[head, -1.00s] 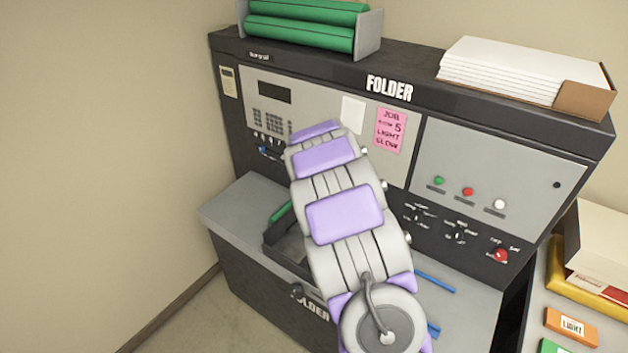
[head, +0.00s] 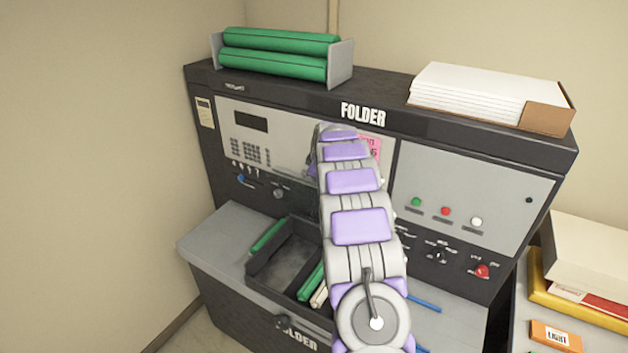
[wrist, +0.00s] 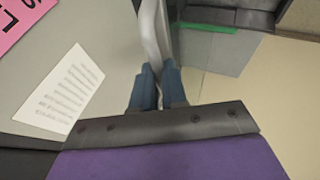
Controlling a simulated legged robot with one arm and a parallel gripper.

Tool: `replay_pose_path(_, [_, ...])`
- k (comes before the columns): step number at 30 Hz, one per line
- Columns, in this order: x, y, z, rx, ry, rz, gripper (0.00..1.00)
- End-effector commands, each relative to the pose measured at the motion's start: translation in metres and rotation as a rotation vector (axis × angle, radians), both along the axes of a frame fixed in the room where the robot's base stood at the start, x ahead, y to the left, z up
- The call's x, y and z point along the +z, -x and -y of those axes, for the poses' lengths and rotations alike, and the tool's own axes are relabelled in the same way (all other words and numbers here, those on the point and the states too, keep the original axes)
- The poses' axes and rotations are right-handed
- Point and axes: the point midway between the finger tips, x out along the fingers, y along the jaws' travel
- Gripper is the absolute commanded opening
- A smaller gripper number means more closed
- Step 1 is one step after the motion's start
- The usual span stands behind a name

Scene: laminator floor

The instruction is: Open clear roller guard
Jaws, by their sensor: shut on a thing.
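My gripper (wrist: 159,88) shows in the wrist view as two blue-grey fingers closed together. They are shut on a thin pale edge, which looks like the rim of the clear roller guard (wrist: 152,36). A see-through sheet, faint against the floor and wall, lies to the right of the fingers. In the head view my arm reaches up across the front of the folder machine (head: 218,278), and its end is at the upper panel. There my gripper and the guard are mostly hidden behind the arm, so I cannot tell how far the guard is tilted.
A dark tray (head: 256,284) with green rollers beside and in it sits on the machine's grey ledge. Green rolls (head: 275,66) in a rack and a paper stack (head: 480,92) lie on top. A side table (head: 520,335) stands at the right. The wall is close at left.

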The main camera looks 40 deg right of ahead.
Motion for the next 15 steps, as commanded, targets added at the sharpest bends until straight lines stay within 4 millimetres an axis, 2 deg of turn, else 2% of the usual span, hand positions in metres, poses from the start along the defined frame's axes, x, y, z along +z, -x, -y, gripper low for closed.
replay_pose_path(15, [-0.0004, -0.0038, 0.0097, 0.001, -0.032, -0.014, 0.0])
